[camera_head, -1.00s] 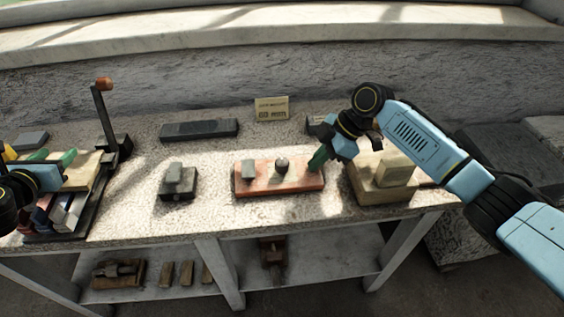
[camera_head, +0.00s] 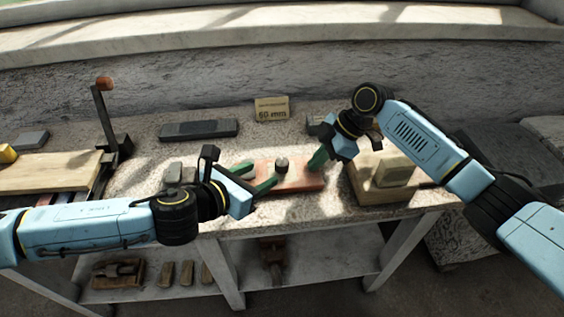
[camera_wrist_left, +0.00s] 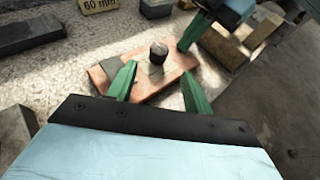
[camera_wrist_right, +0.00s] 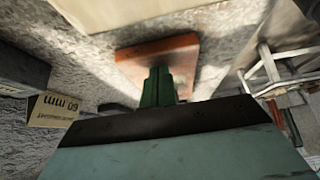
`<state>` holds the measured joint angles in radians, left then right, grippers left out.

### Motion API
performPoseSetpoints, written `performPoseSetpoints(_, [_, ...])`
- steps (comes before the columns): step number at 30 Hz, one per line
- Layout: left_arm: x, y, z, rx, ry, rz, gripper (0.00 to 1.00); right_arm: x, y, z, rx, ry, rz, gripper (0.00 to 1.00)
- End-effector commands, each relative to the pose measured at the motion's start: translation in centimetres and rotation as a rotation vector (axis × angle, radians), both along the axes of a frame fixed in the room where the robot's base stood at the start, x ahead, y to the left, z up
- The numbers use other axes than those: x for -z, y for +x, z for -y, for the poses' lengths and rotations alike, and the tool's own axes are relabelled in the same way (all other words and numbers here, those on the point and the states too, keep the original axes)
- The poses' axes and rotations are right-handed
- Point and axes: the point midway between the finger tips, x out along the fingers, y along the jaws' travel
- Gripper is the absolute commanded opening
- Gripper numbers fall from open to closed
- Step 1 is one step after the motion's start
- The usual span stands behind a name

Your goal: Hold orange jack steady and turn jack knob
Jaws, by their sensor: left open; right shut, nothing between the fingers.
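The orange jack (camera_head: 302,180) is a flat orange block lying on the stone bench top. Its dark round knob (camera_head: 281,165) stands up near the middle; in the left wrist view the knob (camera_wrist_left: 159,50) sits on a pale base, between and beyond my fingers. My left gripper (camera_head: 260,178) is open, with green fingers spread at the jack's left part; contact cannot be told. My right gripper (camera_head: 316,162) is shut and empty over the jack's right end. In the right wrist view its closed green fingers (camera_wrist_right: 158,88) hide part of the orange jack (camera_wrist_right: 158,52).
A card reading "60 mm" (camera_head: 271,109) stands behind the jack. A dark slab (camera_head: 199,130) lies at back left. Stacked pale blocks (camera_head: 394,174) sit close on the right. A lever device (camera_head: 106,125) and a wooden board (camera_head: 45,173) are at far left.

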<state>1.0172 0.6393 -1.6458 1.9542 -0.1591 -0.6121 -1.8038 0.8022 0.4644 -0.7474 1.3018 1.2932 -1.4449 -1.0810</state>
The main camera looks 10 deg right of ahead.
Motion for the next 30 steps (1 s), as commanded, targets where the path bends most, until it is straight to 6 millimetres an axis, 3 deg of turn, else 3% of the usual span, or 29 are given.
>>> performPoseSetpoints(1, [0.4, 0.6, 0.7, 0.001, -0.001, 0.0, 0.51, 0.8, -0.4, 0.1, -0.002, -0.009, -0.015, 0.0])
performPoseSetpoints(15, [3.3, 5.6, 5.5, -0.001, 0.0, 0.0, 0.51, 0.8, -0.4, 0.1, -0.002, -0.009, -0.015, 0.0])
performPoseSetpoints(30, [3.8, 6.5, 6.4, -0.001, -0.001, 0.0, 0.51, 0.8, -0.4, 0.1, -0.002, -0.009, -0.015, 0.0])
